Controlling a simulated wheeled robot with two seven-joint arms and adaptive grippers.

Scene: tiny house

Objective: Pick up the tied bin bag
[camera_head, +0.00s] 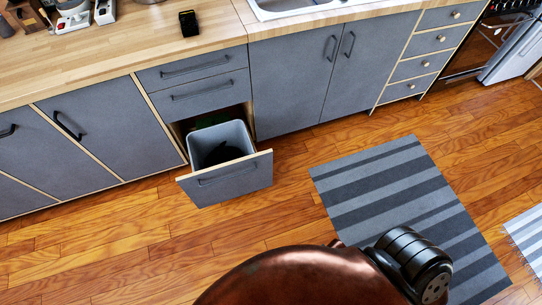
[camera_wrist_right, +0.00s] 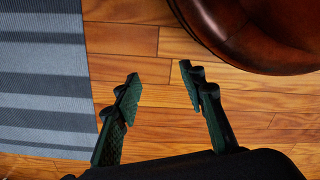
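A dark bin bag (camera_head: 222,156) sits low inside a grey bin (camera_head: 205,146). Whether it is tied cannot be made out. The bin stands in a pulled-out cabinet drawer (camera_head: 230,181) under the counter. In the right wrist view, my right gripper (camera_wrist_right: 159,74) is open and empty, its two dark fingers apart above the wooden floor. The bag and the bin are not in that view. The gripper's fingers do not show in the head view. My left gripper is not in view.
A brown, glossy rounded seat (camera_head: 300,277) stands at the bottom of the head view and beside my right gripper in the wrist view (camera_wrist_right: 265,35). A striped grey rug (camera_head: 400,190) lies right of the drawer. Bare wood floor (camera_head: 130,235) lies before the cabinets.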

